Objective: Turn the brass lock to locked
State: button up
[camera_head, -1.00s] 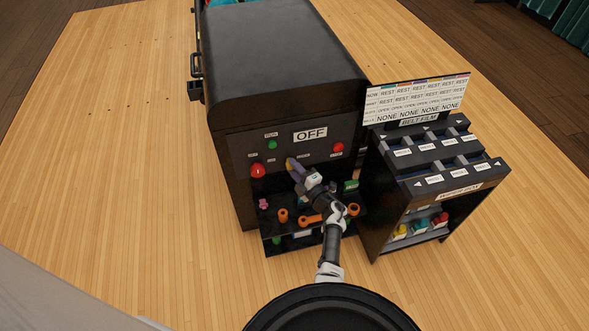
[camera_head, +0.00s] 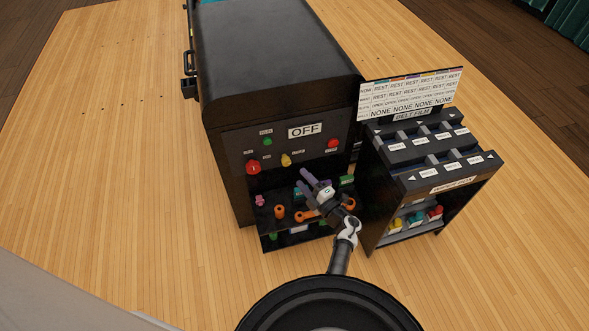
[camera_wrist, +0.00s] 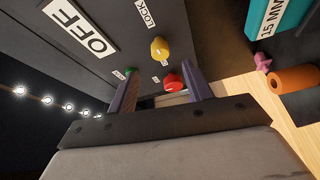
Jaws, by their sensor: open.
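The brass lock (camera_head: 286,160) is a small yellow knob on the dark front panel of the machine, between a red button on the left and one on the right. In the wrist view the lock (camera_wrist: 160,48) lies ahead of my fingers, with a LOCK label (camera_wrist: 146,14) near it. Which way the knob points is too small to tell. My gripper (camera_head: 303,178) is open and empty, below and right of the lock and apart from it. Its two fingers also show in the wrist view (camera_wrist: 158,75), with nothing between them touching.
An OFF sign (camera_head: 307,130) is above the lock. A red button (camera_head: 253,167) and a green button (camera_head: 267,141) are left. A shelf (camera_head: 268,227) with orange parts juts out below. A labelled rack (camera_head: 385,165) stands close on the right.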

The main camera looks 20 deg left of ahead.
jog(key=v, duration=0.5)
jog(key=shift+s+d, duration=0.25)
jog(key=shift+d, duration=0.05)
